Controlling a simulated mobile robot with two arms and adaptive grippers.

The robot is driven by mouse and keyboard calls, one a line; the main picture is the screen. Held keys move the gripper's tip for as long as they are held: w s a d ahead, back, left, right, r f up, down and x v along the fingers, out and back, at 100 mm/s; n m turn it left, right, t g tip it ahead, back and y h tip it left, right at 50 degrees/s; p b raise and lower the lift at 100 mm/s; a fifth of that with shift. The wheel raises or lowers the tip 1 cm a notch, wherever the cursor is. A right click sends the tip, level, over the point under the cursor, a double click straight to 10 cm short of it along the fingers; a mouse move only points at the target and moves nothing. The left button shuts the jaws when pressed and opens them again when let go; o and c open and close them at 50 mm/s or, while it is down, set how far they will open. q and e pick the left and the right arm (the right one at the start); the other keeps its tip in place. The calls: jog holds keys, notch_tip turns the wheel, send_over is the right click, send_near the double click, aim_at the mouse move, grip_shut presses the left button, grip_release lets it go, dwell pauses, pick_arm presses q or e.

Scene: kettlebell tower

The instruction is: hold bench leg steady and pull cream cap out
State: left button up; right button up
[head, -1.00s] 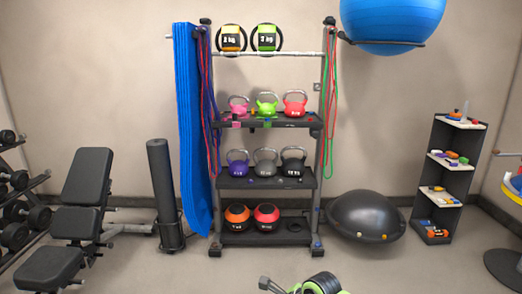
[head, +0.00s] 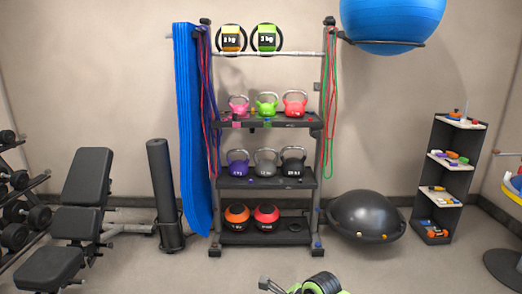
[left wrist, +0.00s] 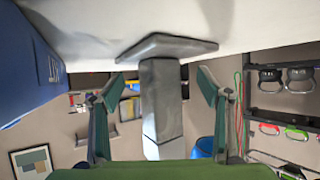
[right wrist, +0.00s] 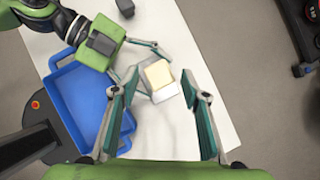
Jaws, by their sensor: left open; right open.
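The bench leg (left wrist: 162,100) is a grey square post with a wide flange against the white surface in the left wrist view. My left gripper (left wrist: 161,78) is open, with a finger on each side of the leg and visible gaps. The cream cap (right wrist: 158,73) shows as a pale square on the leg's upper end in the right wrist view. My right gripper (right wrist: 159,77) is open above it, with its fingertips apart on either side of the cap. My left gripper (right wrist: 150,70) also shows there, reaching in from the upper left. The head view shows neither leg nor cap.
A blue tray (right wrist: 62,76) lies on the white table (right wrist: 190,50), left of the leg in the right wrist view. A small dark block (right wrist: 125,6) is near the top. The table right of the leg is clear. A kettlebell rack (head: 268,183) stands against the wall.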

pick_arm(q)
jog(key=shift+w+d+f, duration=0.1)
jog(key=shift+d+f, duration=0.05)
jog(key=shift+d, duration=0.15)
jog(key=c, duration=1.6)
jog(key=shift+o, duration=0.2)
jog(key=shift+a+f, duration=0.1)
jog(key=shift+f, duration=0.05)
jog(key=shift+o, duration=1.4)
jog(key=shift+c, duration=1.4)
